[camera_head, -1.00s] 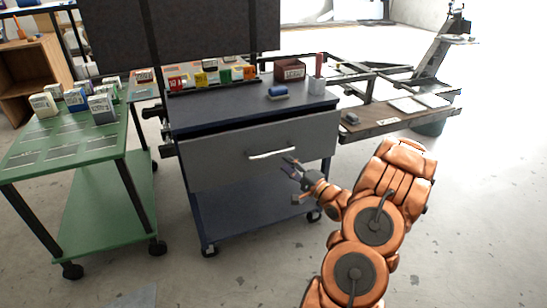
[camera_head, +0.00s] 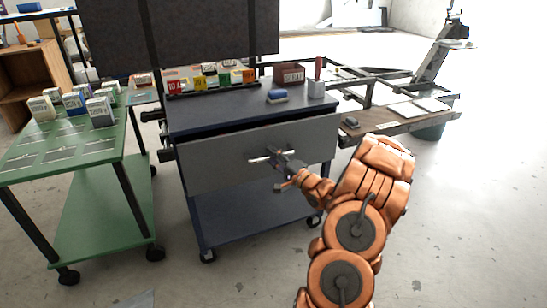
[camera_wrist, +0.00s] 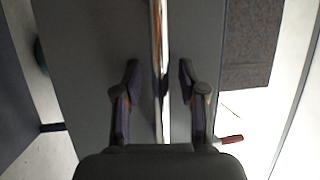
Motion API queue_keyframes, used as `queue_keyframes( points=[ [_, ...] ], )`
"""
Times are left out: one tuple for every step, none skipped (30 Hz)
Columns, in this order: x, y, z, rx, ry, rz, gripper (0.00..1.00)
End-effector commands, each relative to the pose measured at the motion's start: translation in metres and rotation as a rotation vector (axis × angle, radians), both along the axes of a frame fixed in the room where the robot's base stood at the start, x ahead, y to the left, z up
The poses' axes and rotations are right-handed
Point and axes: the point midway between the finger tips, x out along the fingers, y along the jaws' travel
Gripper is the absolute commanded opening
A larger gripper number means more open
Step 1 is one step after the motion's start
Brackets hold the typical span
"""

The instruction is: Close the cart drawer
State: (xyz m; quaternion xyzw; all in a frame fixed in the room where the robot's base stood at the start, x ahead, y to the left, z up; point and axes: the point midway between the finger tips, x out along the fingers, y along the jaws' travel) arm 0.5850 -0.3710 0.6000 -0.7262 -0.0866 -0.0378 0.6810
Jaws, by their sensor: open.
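The cart drawer (camera_head: 225,158) is a grey front on the dark blue cart (camera_head: 250,198), pulled out a little, with a dark gap along its top edge. Its silver bar handle (camera_head: 257,158) is partly hidden by my gripper (camera_head: 276,168) in the head view. In the wrist view the handle (camera_wrist: 158,70) runs lengthwise between the two open fingers of my gripper (camera_wrist: 159,85), with space on both sides. The fingers are apart from it; whether any part touches the drawer front cannot be told.
On the cart top stand a blue item (camera_head: 277,96), a dark red box (camera_head: 289,73) and several coloured boxes. A green cart (camera_head: 140,180) with boxes stands at the left. A bench frame (camera_head: 390,122) is at the right. The floor in front is clear.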

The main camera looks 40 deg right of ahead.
Motion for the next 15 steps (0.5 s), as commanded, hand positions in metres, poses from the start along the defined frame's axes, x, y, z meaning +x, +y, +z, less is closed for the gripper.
queue_keyframes(
  points=[
    [-0.0001, -0.0001, 0.0001, 0.000, 0.000, 0.000, 0.41],
    [-0.0001, -0.0002, 0.0000, 0.000, 0.000, 0.000, 0.41],
    [-0.0002, -0.0002, 0.0001, 0.000, 0.000, 0.000, 0.38],
    [-0.0002, -0.0002, 0.0001, 0.000, 0.000, 0.000, 0.35],
    [-0.0002, -0.0002, 0.0001, 0.000, 0.000, 0.000, 0.32],
    [-0.0002, -0.0002, 0.0001, 0.000, 0.000, 0.000, 0.28],
    [-0.0003, -0.0002, 0.0001, 0.000, 0.000, 0.000, 0.25],
    [-0.0003, -0.0002, 0.0001, 0.000, 0.000, 0.000, 0.21],
    [-0.0003, -0.0003, 0.0001, 0.000, 0.000, 0.000, 0.17],
    [-0.0003, -0.0003, 0.0001, 0.000, 0.000, 0.000, 0.14],
    [-0.0003, -0.0003, 0.0002, 0.000, 0.000, 0.000, 0.11],
    [-0.0004, -0.0003, 0.0001, 0.000, 0.000, 0.000, 0.07],
    [-0.0004, -0.0003, 0.0001, 0.000, 0.000, 0.000, 0.04],
    [-0.0004, -0.0003, 0.0001, 0.000, 0.000, 0.000, 0.01],
    [-0.0004, -0.0003, 0.0001, 0.000, 0.000, 0.000, 0.00]
  ],
)
